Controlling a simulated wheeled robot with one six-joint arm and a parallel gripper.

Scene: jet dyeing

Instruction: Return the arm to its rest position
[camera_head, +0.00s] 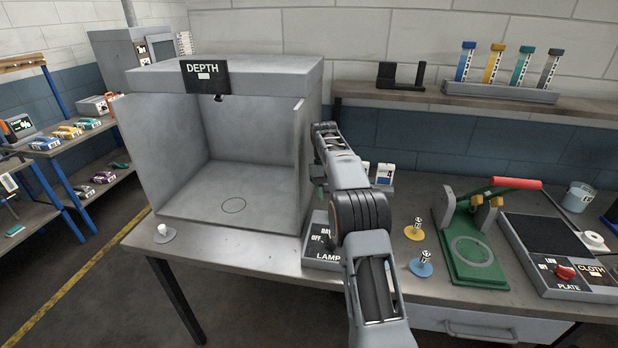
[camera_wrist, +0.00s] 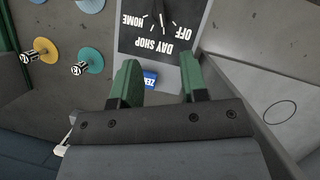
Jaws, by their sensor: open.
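My gripper (camera_wrist: 160,82) shows in the wrist view with two green fingers spread apart and nothing between them. It is above the lamp control box (camera_wrist: 165,30), whose dial face reads OFF, DAY, SHOP and HOME upside down. A small blue label (camera_wrist: 150,79) shows between the fingers. In the head view my arm (camera_head: 357,205) reaches forward over the table, bent at the wrist beside the booth's right wall. It hides part of the lamp box (camera_head: 320,243). The fingers are mostly hidden there.
A grey booth (camera_head: 240,185) marked DEPTH stands left of my arm. To the right are yellow (camera_head: 414,233) and blue (camera_head: 421,267) discs, a green press (camera_head: 470,245) with a red handle, and a plate unit (camera_head: 560,250). A shelf (camera_head: 440,95) with colored tubes runs behind.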

